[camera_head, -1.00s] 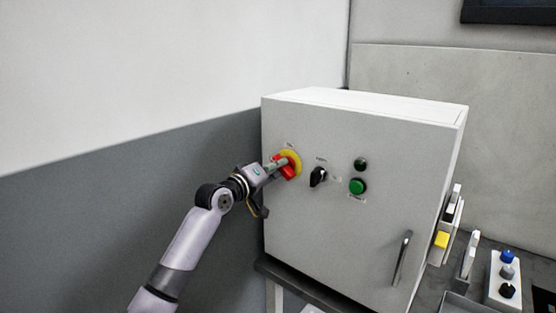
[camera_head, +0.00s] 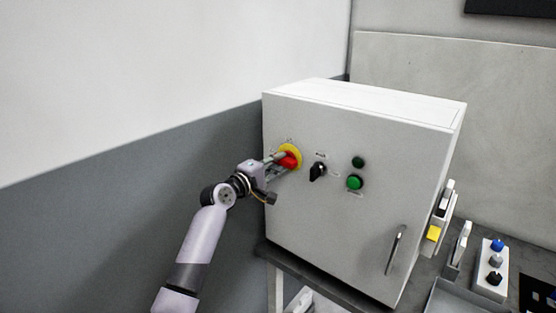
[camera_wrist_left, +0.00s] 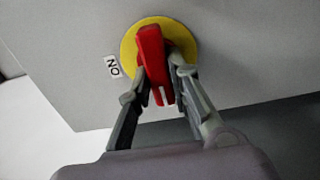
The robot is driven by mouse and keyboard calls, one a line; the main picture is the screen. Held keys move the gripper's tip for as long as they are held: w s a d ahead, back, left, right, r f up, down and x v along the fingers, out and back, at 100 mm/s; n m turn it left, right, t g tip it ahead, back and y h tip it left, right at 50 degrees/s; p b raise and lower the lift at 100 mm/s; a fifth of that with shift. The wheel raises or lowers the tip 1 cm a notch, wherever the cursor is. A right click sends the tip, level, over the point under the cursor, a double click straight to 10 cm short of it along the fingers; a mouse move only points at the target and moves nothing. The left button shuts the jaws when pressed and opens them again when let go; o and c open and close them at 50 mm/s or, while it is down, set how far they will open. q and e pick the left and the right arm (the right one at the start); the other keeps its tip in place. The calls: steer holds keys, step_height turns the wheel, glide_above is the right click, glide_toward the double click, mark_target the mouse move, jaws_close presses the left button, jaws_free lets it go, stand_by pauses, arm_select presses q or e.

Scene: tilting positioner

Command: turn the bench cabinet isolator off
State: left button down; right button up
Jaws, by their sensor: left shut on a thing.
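The isolator is a red handle (camera_wrist_left: 152,58) on a round yellow plate (camera_wrist_left: 128,46), at the upper left of the front of the grey bench cabinet (camera_head: 330,225). In the head view the red handle (camera_head: 291,160) is partly covered by my left gripper (camera_head: 282,160). In the left wrist view my left gripper (camera_wrist_left: 160,88) has one finger on each side of the handle and is shut on it. A white label reading "ON" (camera_wrist_left: 114,67) is beside the yellow plate. The handle's long end points down between the fingers toward the gripper body in that view. My right gripper is not in view.
A black selector knob (camera_head: 318,171) and two green round parts, the lower one larger (camera_head: 355,182), are right of the isolator. A bar door handle (camera_head: 396,249) is lower right. A button box (camera_head: 490,268) stands on the bench at right. A wall is at left.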

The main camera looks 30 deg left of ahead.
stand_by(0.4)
arm_select(q)
steer(key=c, duration=1.5)
jaws_free()
steer(key=shift+s, duration=0.1)
steer(key=s, duration=0.8)
steer(key=s+a, duration=0.1)
steer(key=s, duration=0.2)
steer(key=shift+s, duration=0.4)
